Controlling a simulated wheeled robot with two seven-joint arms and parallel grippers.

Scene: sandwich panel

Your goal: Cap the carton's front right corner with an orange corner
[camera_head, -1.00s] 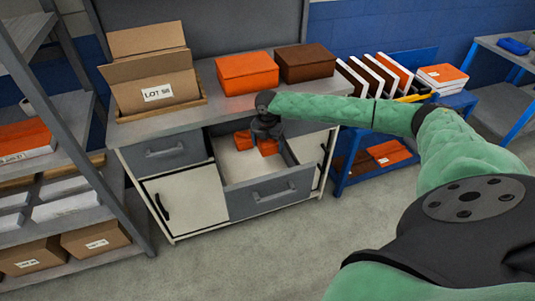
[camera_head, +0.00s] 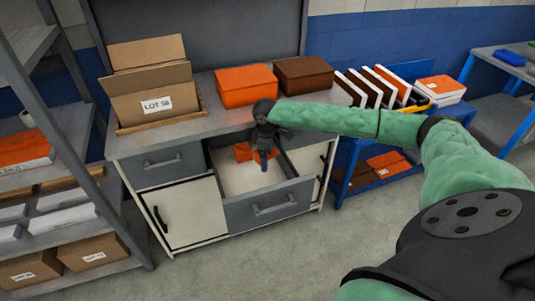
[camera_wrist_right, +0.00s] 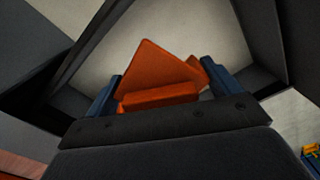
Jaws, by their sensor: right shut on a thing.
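The open cardboard carton (camera_head: 157,88), labelled LOT 58, stands on the left of the workbench with its flaps up. Orange corner pieces (camera_head: 241,153) show in the open drawer, beside my right gripper (camera_head: 263,164), which reaches down into it. In the right wrist view my right gripper (camera_wrist_right: 161,92) is shut on an orange corner (camera_wrist_right: 155,72) between its blue fingers. More orange shows behind it (camera_wrist_right: 197,72); I cannot tell if it is a separate piece. In the head view the held corner is mostly hidden by the gripper. My left gripper is not in view.
The drawer's front (camera_head: 269,204) and side walls surround the gripper. An orange box (camera_head: 245,86) and a brown box (camera_head: 304,74) stand at the back of the bench. A shelf rack stands at left, and a blue rack (camera_head: 352,160) with books at right.

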